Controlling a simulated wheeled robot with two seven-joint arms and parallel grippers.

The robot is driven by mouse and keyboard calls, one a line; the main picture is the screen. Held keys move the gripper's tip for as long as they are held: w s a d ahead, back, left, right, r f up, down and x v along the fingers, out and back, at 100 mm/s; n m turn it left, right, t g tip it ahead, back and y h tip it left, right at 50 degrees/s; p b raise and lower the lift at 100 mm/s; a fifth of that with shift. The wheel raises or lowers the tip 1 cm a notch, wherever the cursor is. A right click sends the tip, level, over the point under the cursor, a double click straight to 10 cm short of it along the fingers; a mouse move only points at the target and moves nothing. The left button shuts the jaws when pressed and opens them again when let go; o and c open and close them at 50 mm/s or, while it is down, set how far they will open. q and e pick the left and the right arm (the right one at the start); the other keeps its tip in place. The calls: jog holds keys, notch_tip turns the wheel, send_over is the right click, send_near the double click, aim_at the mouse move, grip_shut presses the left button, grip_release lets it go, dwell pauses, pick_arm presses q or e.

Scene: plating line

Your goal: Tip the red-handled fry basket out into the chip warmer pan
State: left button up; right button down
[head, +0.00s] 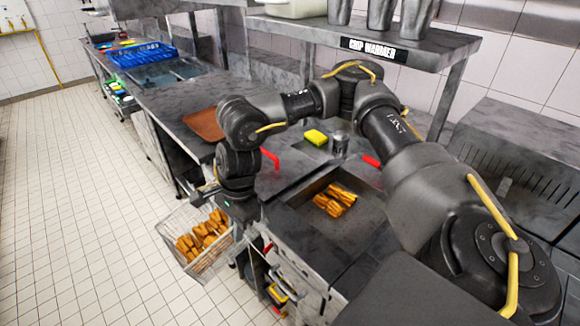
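The wire fry basket (222,258), loaded with golden chips (200,236), hangs out past the counter's front edge, over the tiled floor. My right gripper (207,194) is at its upper rim and appears shut on it; the fingers are small and partly hidden by my wrist. The grip part of the handle is hidden, so I cannot see its colour there. The chip warmer pan (312,230) is sunk in the counter to the right of the basket and holds a small pile of chips (335,200). My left gripper is not in view.
A sign (368,50) reading CHIP WARMER is on the shelf above. A brown board (204,124) and blue crate (142,54) lie further along. The floor at left is clear.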

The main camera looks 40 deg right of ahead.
jog(key=s+d+r+m+t+h+p, duration=0.1)
jog(key=s+d+m+t+p, duration=0.1)
jog(key=d+m+p, duration=0.4)
jog(key=s+d+m+t+h+p, duration=0.1)
jog(key=s+d+m+t+p, duration=0.2)
jog(key=m, duration=1)
jog(key=shift+s+d+r+m+h+p, duration=0.3)
jog(key=shift+s+d+r+h+p, duration=0.1)
jog(key=shift+d+p, duration=1.2)
jog(key=shift+a, duration=0.25)
